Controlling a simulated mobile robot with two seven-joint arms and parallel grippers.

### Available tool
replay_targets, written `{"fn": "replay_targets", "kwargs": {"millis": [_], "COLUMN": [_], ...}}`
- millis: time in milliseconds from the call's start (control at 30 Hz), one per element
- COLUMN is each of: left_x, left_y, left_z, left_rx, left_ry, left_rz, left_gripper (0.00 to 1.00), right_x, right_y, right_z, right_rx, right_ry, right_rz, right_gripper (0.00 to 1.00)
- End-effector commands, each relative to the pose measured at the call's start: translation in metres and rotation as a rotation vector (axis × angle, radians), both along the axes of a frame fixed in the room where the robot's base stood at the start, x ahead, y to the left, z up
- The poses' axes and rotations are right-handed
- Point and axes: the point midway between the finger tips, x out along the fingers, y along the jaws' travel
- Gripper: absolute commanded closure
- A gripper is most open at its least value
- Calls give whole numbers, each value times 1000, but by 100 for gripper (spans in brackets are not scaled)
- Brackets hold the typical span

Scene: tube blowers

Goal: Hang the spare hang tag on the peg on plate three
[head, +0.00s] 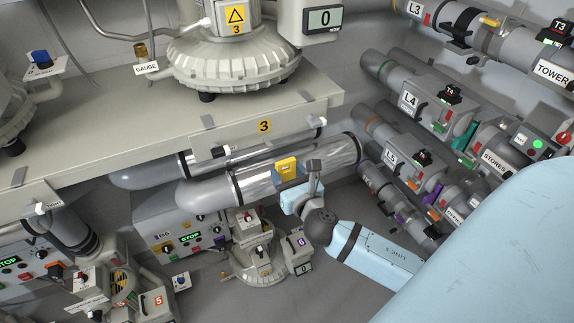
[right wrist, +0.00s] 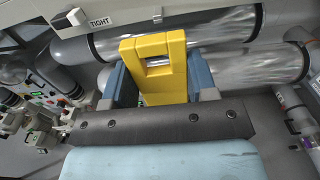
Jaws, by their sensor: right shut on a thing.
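The yellow hang tag (head: 287,166) has a rectangular slot near its top. My right gripper (head: 292,182) is shut on it and holds it upright, in front of the silver pipes and below the shelf edge. In the right wrist view the tag (right wrist: 157,90) stands between the two blue-grey fingers of the right gripper (right wrist: 158,84). The yellow 3 label (head: 264,126) is on the front edge of the shelf. I cannot tell for sure which small fitting is the peg of plate three. My left gripper is not in view.
Two silver pipes (head: 262,182) run close behind the tag. The beige shelf (head: 110,128) overhangs them and carries a large blower (head: 222,60). Labelled pipes (head: 412,100) fill the right side. A small blower (head: 258,262) and control box (head: 180,238) stand below left.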

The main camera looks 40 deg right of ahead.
Motion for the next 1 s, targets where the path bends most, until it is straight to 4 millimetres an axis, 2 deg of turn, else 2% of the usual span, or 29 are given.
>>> {"fn": "replay_targets", "kwargs": {"millis": [167, 1000], "left_x": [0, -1], "left_y": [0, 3], "left_z": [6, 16], "left_rx": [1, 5], "left_ry": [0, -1], "left_rz": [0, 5], "left_gripper": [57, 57], "right_x": [1, 50], "right_y": [0, -12], "right_z": [2, -1], "right_rx": [-1, 0], "right_ry": [0, -1], "right_rz": [1, 1], "right_gripper": [70, 70]}}
